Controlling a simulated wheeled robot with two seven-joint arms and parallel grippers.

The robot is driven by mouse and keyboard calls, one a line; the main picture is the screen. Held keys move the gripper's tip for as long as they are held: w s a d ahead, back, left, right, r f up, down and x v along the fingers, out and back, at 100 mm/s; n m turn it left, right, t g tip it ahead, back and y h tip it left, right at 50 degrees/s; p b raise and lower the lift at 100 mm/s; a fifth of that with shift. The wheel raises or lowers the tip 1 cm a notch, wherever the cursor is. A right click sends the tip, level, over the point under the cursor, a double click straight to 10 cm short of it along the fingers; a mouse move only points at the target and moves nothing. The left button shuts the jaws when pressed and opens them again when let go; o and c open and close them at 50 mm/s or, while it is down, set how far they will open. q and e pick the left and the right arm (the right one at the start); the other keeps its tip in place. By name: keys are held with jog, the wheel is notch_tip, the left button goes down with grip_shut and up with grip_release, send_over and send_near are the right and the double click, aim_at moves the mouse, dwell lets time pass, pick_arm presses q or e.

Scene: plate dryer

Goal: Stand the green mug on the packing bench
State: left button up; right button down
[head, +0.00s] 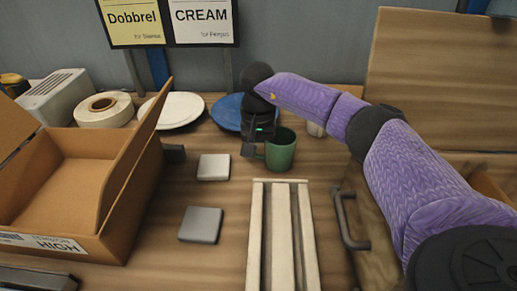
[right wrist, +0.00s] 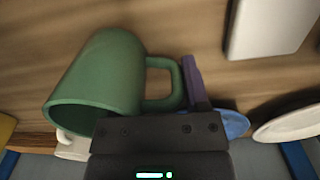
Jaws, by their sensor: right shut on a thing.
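The green mug (head: 281,150) is upright over the wooden bench (head: 235,215), behind the slatted rack. Its handle points left in the head view. My right gripper (head: 254,150) is shut on the mug's handle, to the left of its body. In the right wrist view the green mug (right wrist: 105,80) shows with its handle beside a gripper finger (right wrist: 193,82); the rest of the grip is hidden. I cannot tell whether the mug's base touches the bench. My left gripper is not in view.
A pale slatted rack (head: 257,240) stands in front of the mug. Two grey-white square pads (head: 213,167) (head: 201,225) lie left of it. An open cardboard box (head: 62,190) is at left. A blue plate (head: 228,112), a white plate (head: 172,110) and a pale cup (head: 316,129) are behind.

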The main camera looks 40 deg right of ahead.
jog(key=shift+f, duration=0.1)
jog(key=shift+c, duration=0.4)
grip_release()
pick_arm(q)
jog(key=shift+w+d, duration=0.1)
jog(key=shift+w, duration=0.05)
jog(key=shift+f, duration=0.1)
pick_arm(e)
jog(key=shift+r, duration=0.3)
notch_tip(320, 180, up, 11)
jog(key=p, duration=0.3)
jog(key=shift+r+p, duration=0.2)
jog(key=shift+p, duration=0.15)
jog(key=shift+r, duration=0.2)
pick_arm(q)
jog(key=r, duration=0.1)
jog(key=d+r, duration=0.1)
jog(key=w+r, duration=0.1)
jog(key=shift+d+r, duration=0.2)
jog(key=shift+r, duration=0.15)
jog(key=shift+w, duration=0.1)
